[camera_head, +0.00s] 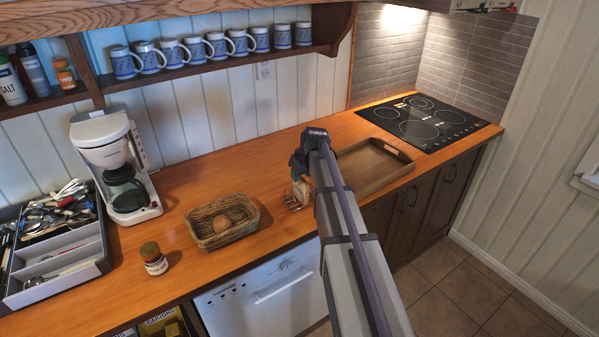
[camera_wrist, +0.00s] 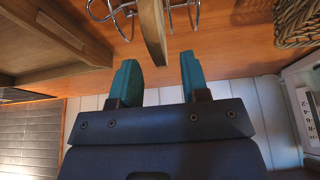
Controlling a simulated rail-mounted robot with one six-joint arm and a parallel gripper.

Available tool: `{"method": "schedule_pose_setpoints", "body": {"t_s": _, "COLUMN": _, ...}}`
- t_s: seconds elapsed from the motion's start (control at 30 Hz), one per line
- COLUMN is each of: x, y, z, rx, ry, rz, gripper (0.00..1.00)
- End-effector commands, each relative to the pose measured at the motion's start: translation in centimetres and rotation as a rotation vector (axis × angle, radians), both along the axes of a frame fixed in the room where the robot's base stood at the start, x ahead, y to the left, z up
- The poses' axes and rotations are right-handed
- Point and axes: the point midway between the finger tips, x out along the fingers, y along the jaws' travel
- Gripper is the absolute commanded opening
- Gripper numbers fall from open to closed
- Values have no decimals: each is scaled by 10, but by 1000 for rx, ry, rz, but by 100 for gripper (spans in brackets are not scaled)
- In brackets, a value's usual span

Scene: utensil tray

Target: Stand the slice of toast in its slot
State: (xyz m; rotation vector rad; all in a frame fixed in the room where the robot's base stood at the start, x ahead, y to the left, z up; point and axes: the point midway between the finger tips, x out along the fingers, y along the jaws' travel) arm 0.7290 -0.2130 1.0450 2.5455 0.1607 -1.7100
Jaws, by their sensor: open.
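The slice of toast (camera_wrist: 151,28) shows edge-on in the wrist view, upright between the wire loops of a metal rack (camera_wrist: 109,10). In the head view the toast (camera_head: 304,187) is a pale patch beside my arm, and the rack (camera_head: 291,201) stands under it on the counter. My gripper (camera_wrist: 157,64) is open, its two teal fingers spread. The toast's near end lies between the fingertips, with a visible gap on each side. In the head view my gripper (camera_head: 298,168) is just above the rack, partly hidden by my arm. The toast's lower edge and slot are hidden.
A wooden tray (camera_head: 372,184) lies close to the right of the rack. A wicker basket (camera_head: 200,228) with a round brown item is to the left. A jar (camera_head: 152,259), coffee maker (camera_head: 146,199) and utensil tray (camera_head: 100,259) stand farther left.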

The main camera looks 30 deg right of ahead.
Motion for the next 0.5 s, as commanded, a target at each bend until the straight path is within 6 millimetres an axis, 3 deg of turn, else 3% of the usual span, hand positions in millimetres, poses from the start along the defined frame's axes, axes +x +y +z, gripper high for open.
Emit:
{"method": "schedule_pose_setpoints", "body": {"t_s": 0.03, "x": -6, "y": 0, "z": 26, "rx": 0, "ry": 0, "rz": 0, "gripper": 42}}
{"method": "schedule_pose_setpoints", "body": {"t_s": 0.2, "x": -21, "y": -2, "z": 61, "rx": 0, "ry": 0, "rz": 0, "gripper": 42}}
{"method": "schedule_pose_setpoints", "body": {"t_s": 0.5, "x": -25, "y": -3, "z": 63, "rx": 0, "ry": 0, "rz": 0, "gripper": 42}}
